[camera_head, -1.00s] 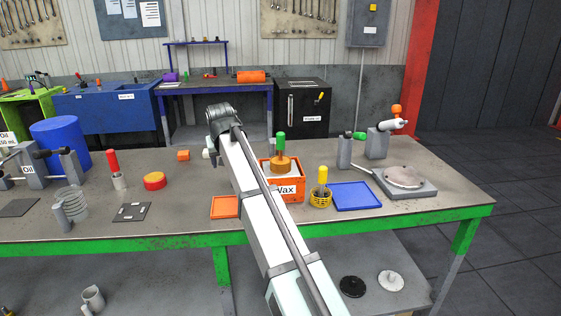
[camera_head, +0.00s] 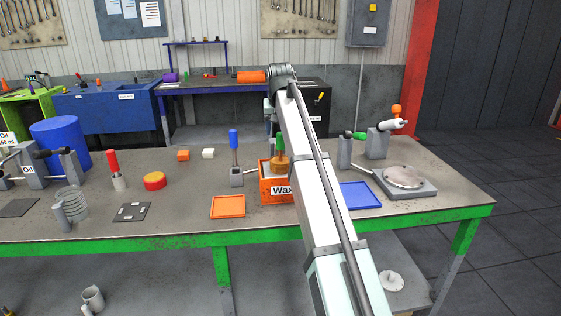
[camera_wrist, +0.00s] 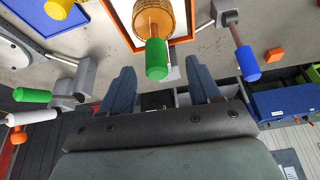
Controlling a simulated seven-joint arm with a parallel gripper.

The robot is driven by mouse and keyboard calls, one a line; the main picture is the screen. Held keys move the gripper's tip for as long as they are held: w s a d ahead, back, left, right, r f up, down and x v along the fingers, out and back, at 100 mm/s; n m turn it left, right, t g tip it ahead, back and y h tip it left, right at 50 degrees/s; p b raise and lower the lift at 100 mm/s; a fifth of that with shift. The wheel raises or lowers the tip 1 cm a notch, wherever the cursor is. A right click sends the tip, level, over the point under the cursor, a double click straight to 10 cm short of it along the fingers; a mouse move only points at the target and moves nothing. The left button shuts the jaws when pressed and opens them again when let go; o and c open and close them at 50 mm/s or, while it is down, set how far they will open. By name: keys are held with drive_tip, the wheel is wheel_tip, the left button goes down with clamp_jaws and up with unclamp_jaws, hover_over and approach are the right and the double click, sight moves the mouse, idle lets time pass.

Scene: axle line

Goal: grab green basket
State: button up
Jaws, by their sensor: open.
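The basket with the green handle (camera_head: 278,147) stands in the orange wax box (camera_head: 275,193) on the workbench, handle up. Its round lower part is brown. In the wrist view its green handle (camera_wrist: 157,62) and amber mesh body (camera_wrist: 160,14) show at the top centre. My gripper (camera_wrist: 161,76) is open and empty, its two blue-grey fingers apart, with the green handle appearing between and just ahead of their tips. Contact cannot be told. In the head view my arm hides the gripper and the right part of the wax box.
A blue-handled tool in a grey holder (camera_head: 236,170) stands left of the box. A grey fixture with a green-ended part (camera_wrist: 64,92) is on the other side. An orange tray (camera_head: 228,207) and a blue tray (camera_head: 360,196) lie flat. A yellow-handled basket (camera_wrist: 58,8) is nearby.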

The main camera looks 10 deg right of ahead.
sight(281, 145)
drive_tip(key=x, duration=0.4)
drive_tip(key=shift+d+x, duration=0.15)
drive_tip(key=shift+x, duration=1.15)
drive_tip(key=shift+d+x, duration=0.2)
drive_tip(key=shift+x, duration=1.05)
clamp_jaws()
drive_tip(key=shift+r, duration=0.1)
